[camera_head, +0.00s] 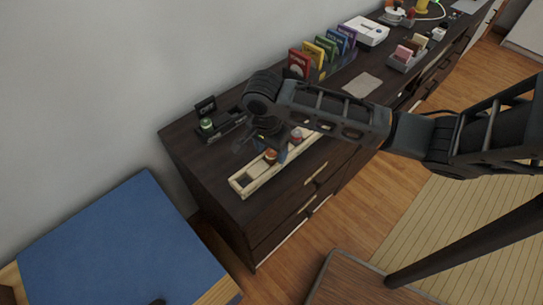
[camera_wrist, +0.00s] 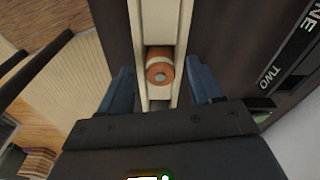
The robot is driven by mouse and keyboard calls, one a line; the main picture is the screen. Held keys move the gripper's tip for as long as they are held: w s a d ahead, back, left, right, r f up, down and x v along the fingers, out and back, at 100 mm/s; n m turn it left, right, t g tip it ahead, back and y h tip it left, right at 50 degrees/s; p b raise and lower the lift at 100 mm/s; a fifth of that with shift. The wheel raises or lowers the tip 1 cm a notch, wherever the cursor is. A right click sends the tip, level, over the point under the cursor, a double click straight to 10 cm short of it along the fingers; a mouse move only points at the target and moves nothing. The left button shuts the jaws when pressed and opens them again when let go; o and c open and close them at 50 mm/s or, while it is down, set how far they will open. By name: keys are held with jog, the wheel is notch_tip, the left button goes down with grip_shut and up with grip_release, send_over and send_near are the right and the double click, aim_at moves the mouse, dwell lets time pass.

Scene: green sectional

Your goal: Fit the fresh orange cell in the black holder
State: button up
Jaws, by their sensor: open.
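The orange cell (camera_wrist: 160,72), with a pale band around it, lies in a slot of the long cream wooden tray (camera_head: 243,186). In the head view the orange cell (camera_head: 270,156) shows partly beside my gripper (camera_head: 264,147). My gripper (camera_wrist: 160,80) is open, its two blue fingers on either side of the tray and cell in the wrist view, not seen to touch the cell. The black holder (camera_head: 229,128) stands on the dresser behind the tray, partly hidden by my arm. Its edge, lettered "ONE" and "TWO", shows in the wrist view (camera_wrist: 285,50).
A green-topped cell (camera_head: 207,124) sits at the holder's left end, by a small black sign (camera_head: 205,106). Another reddish cell (camera_head: 296,134) is farther along the tray.

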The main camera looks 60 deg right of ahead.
jog(key=shift+f, duration=0.25)
jog(key=shift+c, duration=0.5)
grip_shut()
jog(key=shift+r, duration=0.15)
